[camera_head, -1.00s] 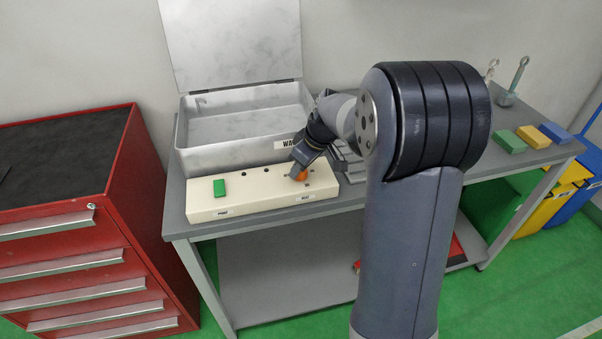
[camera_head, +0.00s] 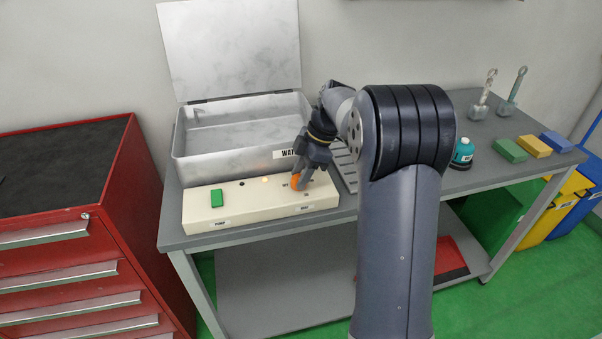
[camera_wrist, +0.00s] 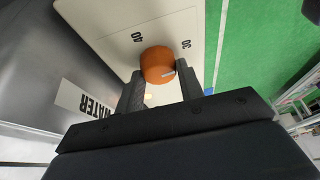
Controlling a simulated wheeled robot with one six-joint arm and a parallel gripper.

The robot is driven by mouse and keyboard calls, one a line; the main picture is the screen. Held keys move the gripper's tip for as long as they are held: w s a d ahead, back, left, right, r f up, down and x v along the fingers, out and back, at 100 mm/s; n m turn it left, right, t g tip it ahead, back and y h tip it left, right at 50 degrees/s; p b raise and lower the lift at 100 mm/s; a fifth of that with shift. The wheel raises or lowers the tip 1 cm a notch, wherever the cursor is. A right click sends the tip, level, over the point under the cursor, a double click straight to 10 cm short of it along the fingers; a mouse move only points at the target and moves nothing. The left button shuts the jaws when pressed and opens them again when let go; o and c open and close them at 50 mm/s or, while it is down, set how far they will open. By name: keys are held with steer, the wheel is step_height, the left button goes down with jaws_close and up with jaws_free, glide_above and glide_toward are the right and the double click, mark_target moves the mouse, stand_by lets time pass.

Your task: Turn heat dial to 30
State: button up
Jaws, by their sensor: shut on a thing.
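The orange heat dial (camera_head: 296,181) is at the right end of the cream control panel (camera_head: 250,212). My gripper (camera_head: 299,180) comes down on it from above and is shut on it. In the wrist view, the two dark fingers (camera_wrist: 161,90) flank the orange dial (camera_wrist: 156,62). A pale pointer mark shows on the dial's lower right face. The printed 40 (camera_wrist: 138,37) and 30 (camera_wrist: 186,44) lie beyond it; the mark does not clearly line up with either. In the head view, my gripper hides part of the dial and its scale.
A green switch (camera_head: 217,198) is on the panel's left, with a dark lamp (camera_head: 241,184) and a lit lamp (camera_head: 264,179) beside it. The open metal water tank (camera_head: 225,150) stands just behind. A teal bottle (camera_head: 462,154) and coloured blocks (camera_head: 534,146) are to the right.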

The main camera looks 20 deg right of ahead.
steer(key=shift+n, duration=0.6)
steer(key=shift+g, duration=0.3)
steer(key=o, duration=1)
steer(key=v, duration=1)
steer(key=shift+w+d+r+p, duration=0.1)
steer(key=shift+r+p, duration=0.2)
steer(key=shift+r, duration=0.1)
steer(key=shift+f, duration=0.15)
